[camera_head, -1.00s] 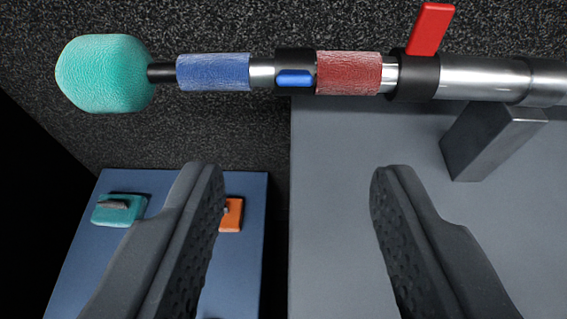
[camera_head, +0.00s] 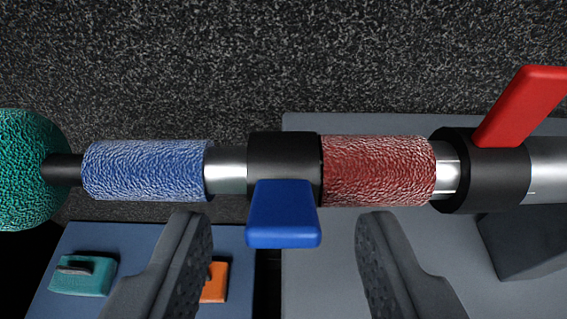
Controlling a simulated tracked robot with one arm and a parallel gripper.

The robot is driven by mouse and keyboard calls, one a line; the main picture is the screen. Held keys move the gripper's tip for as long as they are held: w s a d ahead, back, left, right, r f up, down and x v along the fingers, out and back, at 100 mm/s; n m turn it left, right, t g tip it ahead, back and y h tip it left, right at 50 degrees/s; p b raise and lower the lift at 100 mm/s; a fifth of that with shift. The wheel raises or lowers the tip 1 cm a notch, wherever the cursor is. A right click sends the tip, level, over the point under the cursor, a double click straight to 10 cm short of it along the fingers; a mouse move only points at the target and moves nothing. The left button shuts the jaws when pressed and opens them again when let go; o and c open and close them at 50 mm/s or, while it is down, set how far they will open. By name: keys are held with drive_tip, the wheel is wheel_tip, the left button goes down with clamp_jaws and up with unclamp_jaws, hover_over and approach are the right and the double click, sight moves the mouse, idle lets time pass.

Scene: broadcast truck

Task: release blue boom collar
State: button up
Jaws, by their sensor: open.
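The boom pole lies across the camera view. Its blue collar is a black ring (camera_head: 284,156) with a blue lever (camera_head: 284,214) that sticks out toward me and down in the picture. My gripper (camera_head: 283,225) is open, one finger on each side of the blue lever, with gaps on both sides. The fingertips appear just below the pole in the picture. I cannot tell whether they are level with the lever in depth. Nothing is held.
A blue sleeve (camera_head: 147,170) and teal microphone cover (camera_head: 30,170) are left; a red sleeve (camera_head: 378,171) and red lever (camera_head: 522,105) are right. A dark support (camera_head: 520,245) stands under the pole. Teal (camera_head: 83,274) and orange (camera_head: 215,283) pieces lie on a blue surface (camera_head: 140,238).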

drive_tip(key=shift+x, duration=1.3)
clamp_jaws()
drive_tip(key=shift+f+t+b, duration=0.1)
drive_tip(key=shift+t+b, duration=0.2)
drive_tip(key=shift+b, duration=0.05)
drive_tip(key=shift+s+f+t+b, duration=0.25)
drive_tip(key=shift+t+b, duration=0.15)
drive_tip(key=shift+t, duration=0.2)
unclamp_jaws()
